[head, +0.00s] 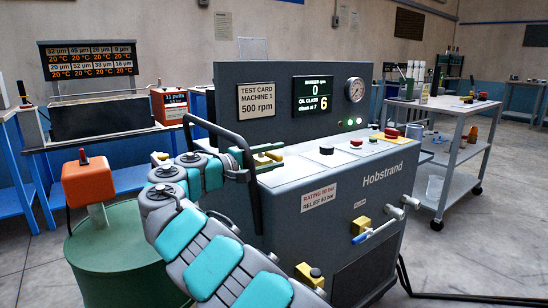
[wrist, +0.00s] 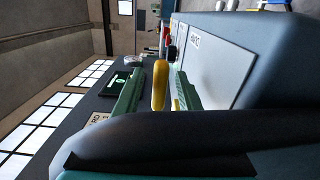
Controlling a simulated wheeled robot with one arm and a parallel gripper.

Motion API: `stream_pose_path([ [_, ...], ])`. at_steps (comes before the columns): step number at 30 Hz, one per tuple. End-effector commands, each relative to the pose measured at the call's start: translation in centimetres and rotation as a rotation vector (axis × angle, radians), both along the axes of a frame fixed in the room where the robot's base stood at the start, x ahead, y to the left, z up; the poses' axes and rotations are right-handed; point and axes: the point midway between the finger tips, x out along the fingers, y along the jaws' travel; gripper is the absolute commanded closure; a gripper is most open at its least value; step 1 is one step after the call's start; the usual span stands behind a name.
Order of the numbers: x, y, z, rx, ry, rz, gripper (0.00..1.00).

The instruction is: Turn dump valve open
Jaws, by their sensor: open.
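A yellow lever handle (head: 268,157) stands at the left end of the machine's sloped top. I take it for the dump valve handle, but its label is too small to read. In the wrist view the yellow handle (wrist: 160,85) lies between the two green fingers of my gripper (wrist: 161,76). The fingers are apart, with a gap visible on both sides of the handle. In the head view my gripper (head: 255,158) is at the handle, and its dark frame and my arm hide part of the machine's left side.
The grey machine (head: 395,170) carries a gauge (head: 355,89), a display (head: 313,95) and several buttons. A blue-handled valve (head: 376,230) sticks out of its front. A green drum (head: 125,262) with an orange box (head: 89,182) stands at left. A grey cart (head: 458,150) stands at right.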

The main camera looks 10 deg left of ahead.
Motion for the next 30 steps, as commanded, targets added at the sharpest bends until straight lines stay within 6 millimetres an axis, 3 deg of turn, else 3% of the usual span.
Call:
stream_pose_path([
  [8, -0.6, 0.7, 0.0, 0.0, 0.0, 0.002, 0.5],
  [21, -5.0, 5.2, 0.0, 0.001, 0.001, 0.001, 0.5],
  [30, -5.5, 5.6, 0.0, 0.001, -0.001, 0.0, 0.5],
])
